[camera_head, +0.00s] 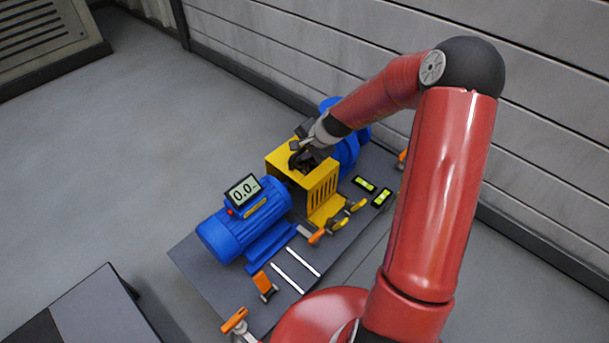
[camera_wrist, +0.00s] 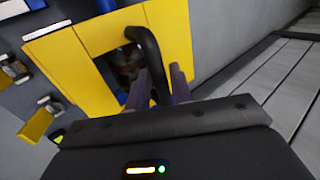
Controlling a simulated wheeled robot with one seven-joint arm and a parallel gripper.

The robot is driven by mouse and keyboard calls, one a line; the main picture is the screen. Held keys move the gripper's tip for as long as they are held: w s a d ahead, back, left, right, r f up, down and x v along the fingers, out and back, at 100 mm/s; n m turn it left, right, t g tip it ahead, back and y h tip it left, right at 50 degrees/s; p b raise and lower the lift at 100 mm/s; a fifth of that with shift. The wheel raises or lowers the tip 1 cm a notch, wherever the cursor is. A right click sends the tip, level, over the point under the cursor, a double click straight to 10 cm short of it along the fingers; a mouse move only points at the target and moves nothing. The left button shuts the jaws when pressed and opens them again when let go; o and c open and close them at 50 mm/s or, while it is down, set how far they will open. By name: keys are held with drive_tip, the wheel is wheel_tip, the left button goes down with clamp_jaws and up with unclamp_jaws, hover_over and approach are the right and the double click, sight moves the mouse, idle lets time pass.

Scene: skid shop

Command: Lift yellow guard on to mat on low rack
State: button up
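The yellow guard (camera_head: 322,190) stands on the dark skid between a blue motor and a blue pump. It has slots in its side and an open top. In the wrist view the yellow guard (camera_wrist: 75,62) fills the upper left, with a black curved handle (camera_wrist: 146,45) over its opening. My gripper (camera_head: 298,155) is at the top of the guard. In the wrist view my gripper (camera_wrist: 160,82) has its fingers apart, with the handle between them and a gap visible on the right. A low dark-topped block (camera_head: 100,312) at the lower left may be the rack; I cannot confirm the mat.
The blue motor (camera_head: 243,218) carries a display reading 0.0. The blue pump (camera_head: 345,150) is behind the guard. Orange-handled clamps (camera_head: 263,282) and yellow-green levels (camera_head: 364,184) lie around the skid (camera_head: 215,285). A panelled wall (camera_head: 300,55) runs behind. The floor at left is clear.

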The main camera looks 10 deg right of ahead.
drive_tip(key=shift+w+f, duration=0.1)
drive_tip(key=shift+f, duration=0.15)
clamp_jaws()
drive_tip(key=shift+r, duration=0.1)
idle(1.2)
